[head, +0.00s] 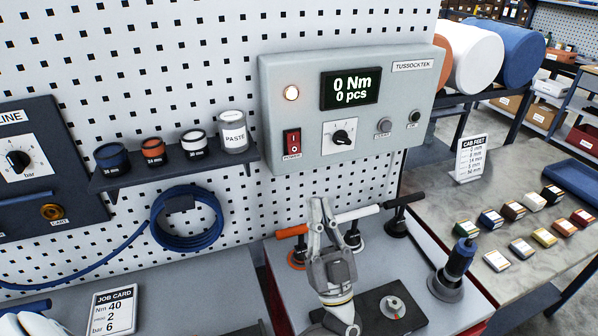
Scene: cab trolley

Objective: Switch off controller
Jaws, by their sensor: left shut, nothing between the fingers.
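The controller (300,160) is a pale grey box labelled TUSSOCKTEK on the pegboard wall. Its display (350,88) is lit and reads 0 Nm and 0 pcs. A round lamp (291,93) glows warm white at its upper left. Below the lamp is a red rocker switch (292,142) marked POWER. A black knob (341,137) sits on a white dial plate to its right. My left gripper (324,204) is shut and empty, pointing up, below the controller and apart from the switch in the picture. My right gripper is not in view.
T-handled tools (291,232) and a blue-topped tool (458,262) stand around the gripper on the trolley top. A shelf (180,168) with small pots and a coiled blue hose (187,218) are at left. The wall just below the switch is clear.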

